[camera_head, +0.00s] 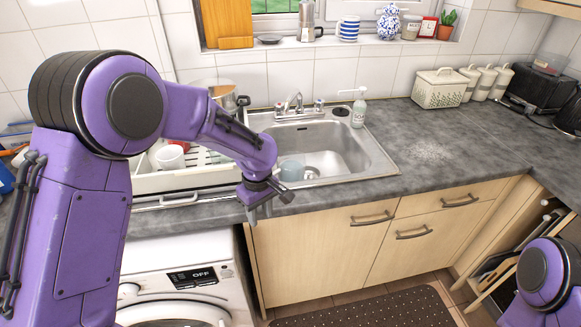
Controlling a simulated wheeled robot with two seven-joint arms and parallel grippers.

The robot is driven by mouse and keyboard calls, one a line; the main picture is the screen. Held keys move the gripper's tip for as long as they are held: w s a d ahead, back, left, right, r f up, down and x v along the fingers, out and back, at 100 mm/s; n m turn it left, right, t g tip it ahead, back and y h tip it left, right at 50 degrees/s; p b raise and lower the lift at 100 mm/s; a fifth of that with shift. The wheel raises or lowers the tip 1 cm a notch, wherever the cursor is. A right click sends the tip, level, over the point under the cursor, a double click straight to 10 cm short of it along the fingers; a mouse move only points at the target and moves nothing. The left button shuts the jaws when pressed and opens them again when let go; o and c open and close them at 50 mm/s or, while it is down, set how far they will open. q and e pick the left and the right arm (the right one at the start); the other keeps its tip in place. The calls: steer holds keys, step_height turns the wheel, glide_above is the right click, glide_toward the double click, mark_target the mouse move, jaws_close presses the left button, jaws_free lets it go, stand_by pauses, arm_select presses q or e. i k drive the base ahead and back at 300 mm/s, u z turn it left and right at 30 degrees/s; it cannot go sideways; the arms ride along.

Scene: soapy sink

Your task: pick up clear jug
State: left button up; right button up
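A bluish, see-through-looking vessel (291,170) stands in the left part of the sink basin (340,150); it may be the clear jug, but its handle and spout cannot be made out. My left gripper (260,213) points down in front of the sink, over the counter's front edge. Its two grey fingers look apart, with nothing between them. It is left of and nearer than the vessel, not touching it. My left forearm hides part of the sink's left side. My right gripper is out of view; only part of my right arm shows at bottom right.
A white dish rack (150,181) with a red cup (179,144) stands left of the sink, partly behind my arm. A pot (221,92), the tap (293,101) and a soap bottle (358,108) are behind. The counter right of the sink (430,165) is mostly clear.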

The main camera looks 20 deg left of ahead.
mark_target(292, 166)
steer(key=i, duration=1.2)
steer(key=z, duration=0.05)
